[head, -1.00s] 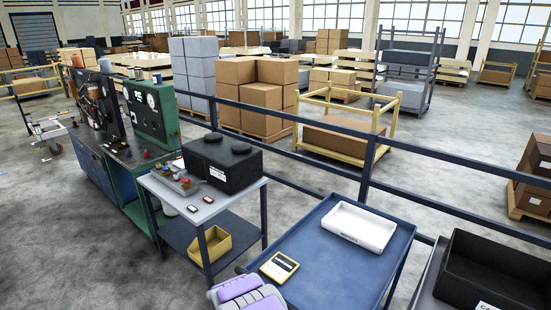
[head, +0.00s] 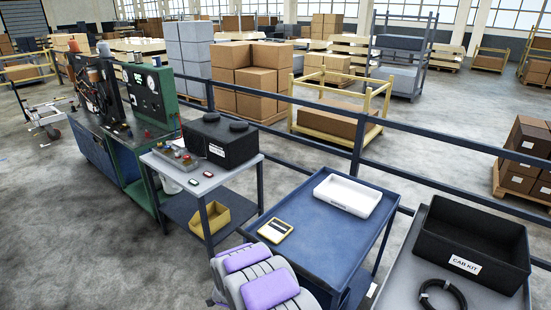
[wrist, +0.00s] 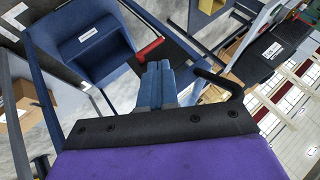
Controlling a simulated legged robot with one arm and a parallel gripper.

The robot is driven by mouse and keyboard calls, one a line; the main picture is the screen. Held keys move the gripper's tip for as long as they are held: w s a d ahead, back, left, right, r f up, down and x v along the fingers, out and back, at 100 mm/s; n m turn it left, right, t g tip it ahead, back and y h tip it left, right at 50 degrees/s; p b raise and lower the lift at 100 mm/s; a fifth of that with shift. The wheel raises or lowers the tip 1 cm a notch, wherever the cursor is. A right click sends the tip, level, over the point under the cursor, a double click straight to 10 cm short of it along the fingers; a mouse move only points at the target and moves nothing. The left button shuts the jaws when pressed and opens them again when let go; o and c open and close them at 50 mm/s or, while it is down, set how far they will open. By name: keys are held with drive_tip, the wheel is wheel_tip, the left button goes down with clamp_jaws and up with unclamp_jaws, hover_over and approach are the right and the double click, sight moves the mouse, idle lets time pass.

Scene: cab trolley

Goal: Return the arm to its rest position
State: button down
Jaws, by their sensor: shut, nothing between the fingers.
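My gripper (wrist: 157,72) shows in the wrist view as two blue-grey fingers pressed together in the middle, with nothing between them. The purple and black housing of my arm fills the bottom of that view. In the head view, purple and grey padded parts of my arm (head: 262,280) show at the bottom centre, in front of the blue trolley (head: 318,248). I cannot make out the fingertips there. A dark hooked piece juts out right of the fingers in the wrist view.
A white tray (head: 347,195) and a yellow-edged device (head: 275,230) lie on the blue trolley. A black CAB KIT bin (head: 478,240) and black coil (head: 440,298) are on the right trolley. A grey-topped cart (head: 225,172) stands left. A dark railing (head: 430,143) runs behind.

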drive_tip(key=s+d+r+n+g+y+b, duration=0.1)
drive_tip(key=s+d+r+n+g, duration=0.15)
drive_tip(key=s+r, duration=0.35)
drive_tip(key=s+d+r+n+g, duration=0.1)
drive_tip(key=s+d+r, duration=0.25)
drive_tip(key=r, duration=0.45)
drive_tip(key=s+d+r+n+g+y+b, duration=0.1)
drive_tip(key=s+d+r+n+g, duration=0.1)
drive_tip(key=s+d+r, duration=0.3)
drive_tip(key=s+d+r+n+g+h, duration=0.1)
drive_tip(key=s+d+r, duration=0.2)
drive_tip(key=s, duration=0.8)
drive_tip(key=s+d+r+n+g+h+b, duration=0.1)
drive_tip(key=s+d+r, duration=0.3)
drive_tip(key=s+d, duration=0.4)
drive_tip(key=s+d+r+n+g+h, duration=0.1)
drive_tip(key=s+d+r+g, duration=0.2)
drive_tip(key=s, duration=1)
drive_tip(key=d, duration=0.3)
drive_tip(key=shift+s+r, duration=0.2)
drive_tip(key=shift+s, duration=0.2)
